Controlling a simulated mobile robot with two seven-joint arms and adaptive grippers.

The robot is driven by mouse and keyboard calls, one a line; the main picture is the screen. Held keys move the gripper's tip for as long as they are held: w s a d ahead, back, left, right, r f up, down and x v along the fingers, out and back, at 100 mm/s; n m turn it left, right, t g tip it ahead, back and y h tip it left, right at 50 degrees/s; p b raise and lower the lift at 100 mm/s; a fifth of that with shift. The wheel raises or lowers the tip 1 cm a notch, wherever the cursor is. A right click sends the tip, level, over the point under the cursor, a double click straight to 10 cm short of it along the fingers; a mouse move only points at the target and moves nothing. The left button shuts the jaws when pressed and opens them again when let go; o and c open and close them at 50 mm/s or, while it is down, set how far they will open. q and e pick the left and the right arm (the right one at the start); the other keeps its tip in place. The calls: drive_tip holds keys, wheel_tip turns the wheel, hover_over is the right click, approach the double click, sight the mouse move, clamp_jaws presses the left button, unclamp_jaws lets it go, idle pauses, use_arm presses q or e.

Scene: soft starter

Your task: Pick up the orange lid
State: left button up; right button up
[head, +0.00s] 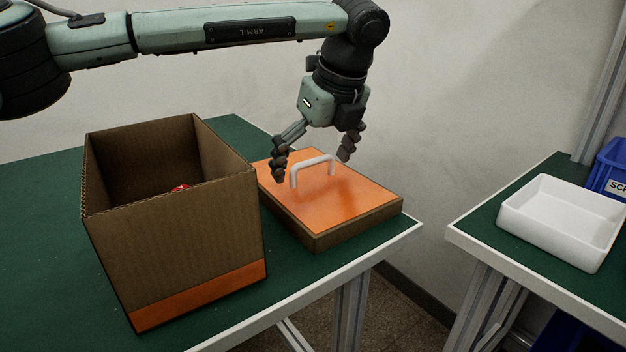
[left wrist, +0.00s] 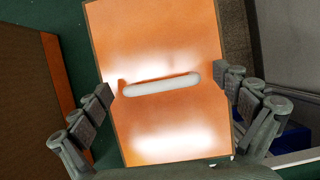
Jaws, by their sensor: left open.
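The orange lid (head: 344,202) lies flat on the green table, just right of the cardboard box, with a white arched handle (head: 312,168) on top. My left gripper (head: 315,165) is open above the lid, its fingers spread on either side of the handle and apart from it. In the left wrist view the lid (left wrist: 160,50) fills the middle, and its white handle (left wrist: 160,85) runs crosswise between the open fingers (left wrist: 165,92). My right gripper is not in view.
An open cardboard box (head: 180,245) with an orange stripe stands close left of the lid; something red (head: 181,187) shows inside. A gap separates this green table (head: 40,190) from a second table at right, which holds a white tray (head: 548,236) and a blue bin (head: 612,170).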

use_arm(q)
drive_tip(key=c, duration=1.3)
drive_tip(key=shift+r, duration=0.1)
